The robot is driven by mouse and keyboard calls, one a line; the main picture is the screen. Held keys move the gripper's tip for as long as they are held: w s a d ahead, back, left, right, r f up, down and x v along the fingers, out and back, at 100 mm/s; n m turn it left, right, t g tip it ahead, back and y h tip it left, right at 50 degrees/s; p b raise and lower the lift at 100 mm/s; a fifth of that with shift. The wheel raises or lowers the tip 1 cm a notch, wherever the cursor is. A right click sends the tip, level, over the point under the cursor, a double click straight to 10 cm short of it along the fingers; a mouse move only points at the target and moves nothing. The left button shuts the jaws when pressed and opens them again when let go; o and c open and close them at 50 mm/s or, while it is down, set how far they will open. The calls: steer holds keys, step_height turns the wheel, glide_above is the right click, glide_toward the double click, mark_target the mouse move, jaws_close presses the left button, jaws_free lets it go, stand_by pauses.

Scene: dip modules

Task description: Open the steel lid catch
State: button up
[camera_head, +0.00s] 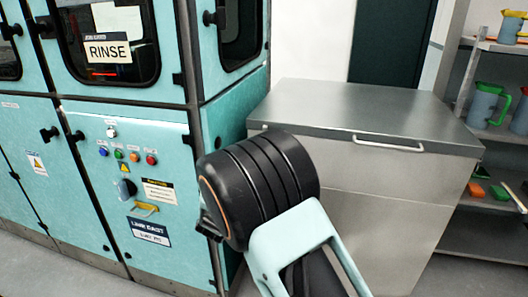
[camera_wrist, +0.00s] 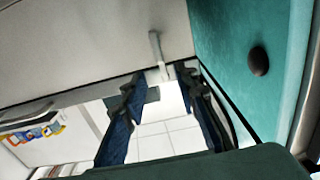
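A steel chest (camera_head: 345,185) with a flat steel lid (camera_head: 370,107) stands right of the teal machine in the head view. The lid has a pale bar handle (camera_head: 390,143) along its front edge and looks closed. In the wrist view, a short pale bar (camera_wrist: 156,47), which may be the catch, sits on the steel surface near the teal panel. My gripper (camera_wrist: 160,75) is open, with two dark blue fingers apart. The bar's end lies between the fingertips in the picture; I cannot tell whether they touch it. My wrist hides the fingers in the head view.
The teal machine (camera_head: 160,190) with buttons and a RINSE sign (camera_head: 108,50) stands close on the left. A dark round knob (camera_wrist: 258,60) sticks out of the teal panel beside my fingers. Shelves (camera_head: 495,130) with jugs stand on the right.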

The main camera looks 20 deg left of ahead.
steer(key=w, duration=1)
steer(key=shift+w+d+r+b, duration=0.1)
steer(key=shift+w+b, duration=0.15)
steer(key=shift+b, duration=0.15)
steer(key=shift+c, duration=0.7)
jaws_close()
